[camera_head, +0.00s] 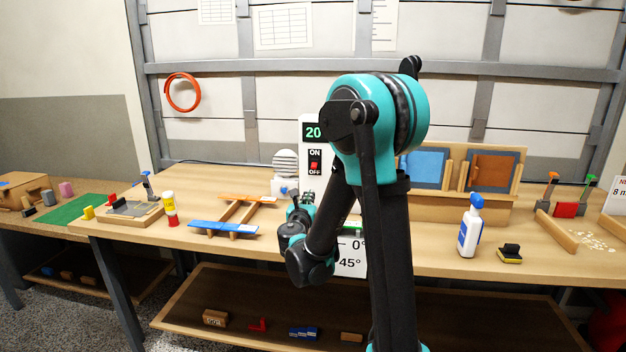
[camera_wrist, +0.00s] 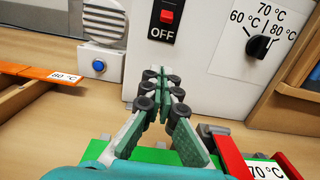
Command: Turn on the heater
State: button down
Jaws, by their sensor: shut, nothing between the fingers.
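The heater (camera_head: 305,145) is an upright white box at the back of the workbench, with a green "20" display. Its front also shows in the wrist view (camera_wrist: 215,75). A red switch (camera_head: 314,165) sits between the ON and OFF labels; in the wrist view the switch (camera_wrist: 167,16) is at the top edge, above OFF. I cannot tell which way it is set. A black dial (camera_wrist: 258,46) marked 60, 70 and 80 °C is to its right. My gripper (camera_wrist: 160,77) is shut and empty, below the switch and in front of the heater. My arm hides the heater's right side in the head view.
A white vented device (camera_head: 285,170) with a blue button (camera_wrist: 99,66) stands left of the heater. Orange (camera_wrist: 35,72) and blue (camera_head: 223,228) pieces lie on wooden supports at left. A green piece (camera_wrist: 165,156) and red piece (camera_wrist: 228,152) are under my gripper. A spray bottle (camera_head: 470,228) stands at right.

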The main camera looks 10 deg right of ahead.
aim_at(314, 168)
jog(key=shift+w+d+r, duration=0.4)
jog(key=shift+w+r, duration=0.3)
jog(key=shift+w, duration=0.65)
jog(key=shift+w+d+r, duration=0.45)
jog(key=shift+w+r, duration=0.2)
jog(key=shift+w, duration=0.65)
jog(key=shift+w+d+r, duration=0.4)
jog(key=shift+w+r, duration=0.3)
jog(key=shift+w, duration=0.65)
jog(key=shift+s+r+g, duration=0.15)
jog(key=shift+r+g, duration=0.2)
jog(key=shift+g, duration=0.25)
jog(key=shift+s+a+r+g+y, duration=0.1)
jog(key=shift+r+g+y, duration=0.2)
jog(key=shift+g, duration=0.25)
jog(key=shift+s+r+g+y, duration=0.1)
jog(key=shift+r+g+y, duration=0.2)
jog(key=shift+g, duration=0.25)
jog(key=shift+s+r+g+y, duration=0.1)
jog(key=shift+r+g+y, duration=0.4)
jog(key=shift+g, duration=0.8)
jog(key=shift+r, duration=0.25)
